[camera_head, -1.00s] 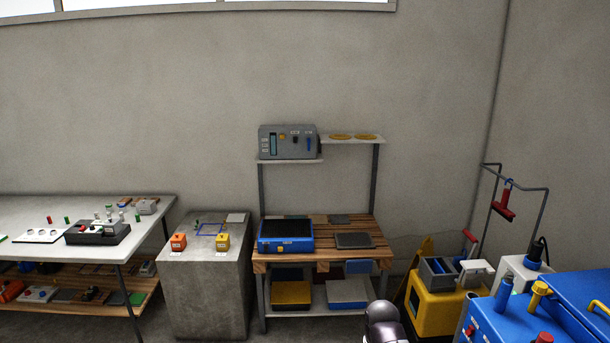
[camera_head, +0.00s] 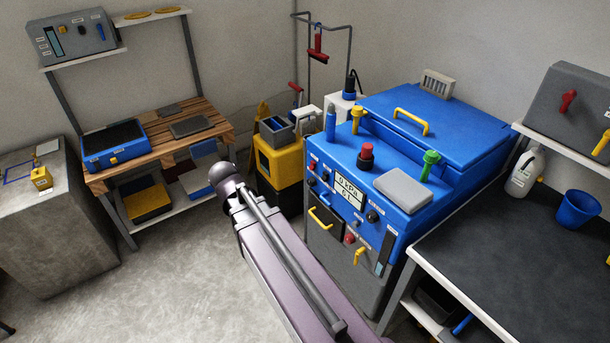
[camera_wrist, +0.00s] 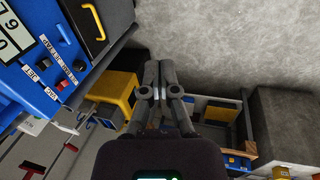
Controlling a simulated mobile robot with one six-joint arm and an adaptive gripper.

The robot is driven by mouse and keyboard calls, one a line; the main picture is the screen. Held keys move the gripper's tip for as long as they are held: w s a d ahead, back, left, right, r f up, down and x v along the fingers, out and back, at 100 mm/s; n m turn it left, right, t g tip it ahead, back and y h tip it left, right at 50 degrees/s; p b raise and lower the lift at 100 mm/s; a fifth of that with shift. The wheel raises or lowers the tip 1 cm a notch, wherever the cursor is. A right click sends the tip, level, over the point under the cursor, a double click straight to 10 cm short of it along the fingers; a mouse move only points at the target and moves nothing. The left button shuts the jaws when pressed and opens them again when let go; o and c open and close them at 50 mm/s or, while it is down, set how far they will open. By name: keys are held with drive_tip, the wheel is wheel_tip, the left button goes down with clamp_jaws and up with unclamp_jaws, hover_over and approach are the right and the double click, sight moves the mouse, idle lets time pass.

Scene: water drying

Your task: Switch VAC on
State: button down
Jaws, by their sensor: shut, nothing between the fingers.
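The blue machine (camera_head: 335,160) stands right of centre in the head view, its sloped front panel carrying a display (camera_head: 348,190) reading in kPa. Left of the display are a small red-tipped switch (camera_head: 312,163) and black switches (camera_head: 325,177). The wrist view shows part of this panel at upper left, with the display (camera_wrist: 15,42) and small switches (camera_wrist: 62,85) on edge. My gripper (camera_wrist: 158,92) is shut and empty, to the right of the panel and apart from it. The head view does not clearly show my gripper.
A yellow unit (camera_head: 278,160) stands left of the machine. A wooden bench (camera_head: 185,143) is at the back left, and a dark-topped table (camera_head: 480,245) with a blue bucket (camera_head: 578,208) is at the right. My arm crosses in front of the machine's lower left. Floor at left is open.

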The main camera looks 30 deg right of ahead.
sight(310, 167)
drive_tip(key=w+d+f+h+b, duration=0.4)
drive_tip(key=w+d+h+b, duration=0.2)
drive_tip(key=w+d+b, duration=0.3)
drive_tip(key=w+d+f+h+b, duration=0.4)
drive_tip(key=w+d+h+b, duration=0.2)
drive_tip(key=w+d+b, duration=0.3)
drive_tip(key=b, duration=0.3)
drive_tip(key=shift+w+d+h, duration=0.15)
drive_tip(key=shift+w+h, duration=0.15)
drive_tip(key=shift+w, duration=0.1)
drive_tip(key=b+x, duration=0.3)
drive_tip(key=x, duration=1.1)
drive_tip(key=shift+w, duration=0.1)
